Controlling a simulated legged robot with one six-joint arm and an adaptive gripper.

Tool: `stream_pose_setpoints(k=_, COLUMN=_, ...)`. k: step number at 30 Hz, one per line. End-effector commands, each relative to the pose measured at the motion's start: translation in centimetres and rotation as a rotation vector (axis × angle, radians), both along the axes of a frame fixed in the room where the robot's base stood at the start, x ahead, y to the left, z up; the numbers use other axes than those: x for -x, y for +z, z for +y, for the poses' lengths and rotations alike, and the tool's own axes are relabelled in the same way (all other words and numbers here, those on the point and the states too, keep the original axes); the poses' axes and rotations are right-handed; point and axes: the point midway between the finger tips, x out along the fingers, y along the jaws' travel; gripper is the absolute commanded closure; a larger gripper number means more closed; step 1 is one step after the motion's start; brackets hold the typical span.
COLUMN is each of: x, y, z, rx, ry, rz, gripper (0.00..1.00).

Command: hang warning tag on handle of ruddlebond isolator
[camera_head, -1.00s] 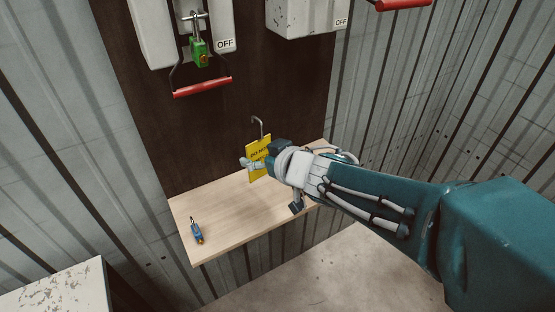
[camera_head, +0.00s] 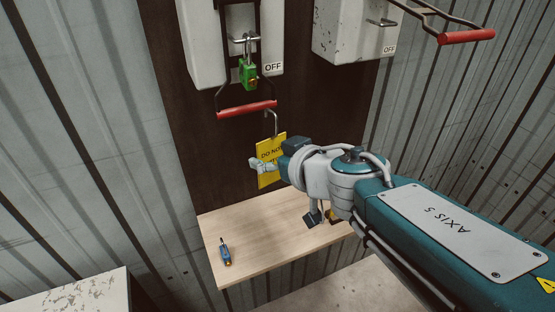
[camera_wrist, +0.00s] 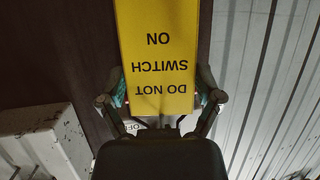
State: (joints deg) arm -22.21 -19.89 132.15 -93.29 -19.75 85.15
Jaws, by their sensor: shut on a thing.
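My gripper (camera_head: 264,165) is shut on the yellow warning tag (camera_head: 272,149), which hangs upright with a grey hook at its top. In the wrist view the tag (camera_wrist: 157,45) reads "DO NOT SWITCH ON", upside down, between the fingers (camera_wrist: 160,92). Two isolators marked OFF are on the dark board; no name is readable on either. The left isolator (camera_head: 205,55) has a red handle (camera_head: 247,109), and the tag's hook appears just below its right end. Contact cannot be told. The right isolator (camera_head: 345,32) has a red handle (camera_head: 466,37) sticking out to the right.
A green padlock (camera_head: 248,74) hangs on the left isolator above its handle. A wooden shelf (camera_head: 260,240) below holds a small blue padlock (camera_head: 225,252) at its left. A worn white box (camera_head: 75,290) stands at lower left. Corrugated walls flank the board.

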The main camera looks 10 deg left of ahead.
Motion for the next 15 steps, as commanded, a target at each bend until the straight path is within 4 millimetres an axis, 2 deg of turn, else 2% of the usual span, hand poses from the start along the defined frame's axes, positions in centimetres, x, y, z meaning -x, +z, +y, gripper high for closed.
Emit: stream_pose_setpoints(k=15, x=-3.1, y=0.0, z=1.8, rx=-0.001, ry=0.0, rz=0.001, gripper=0.52)
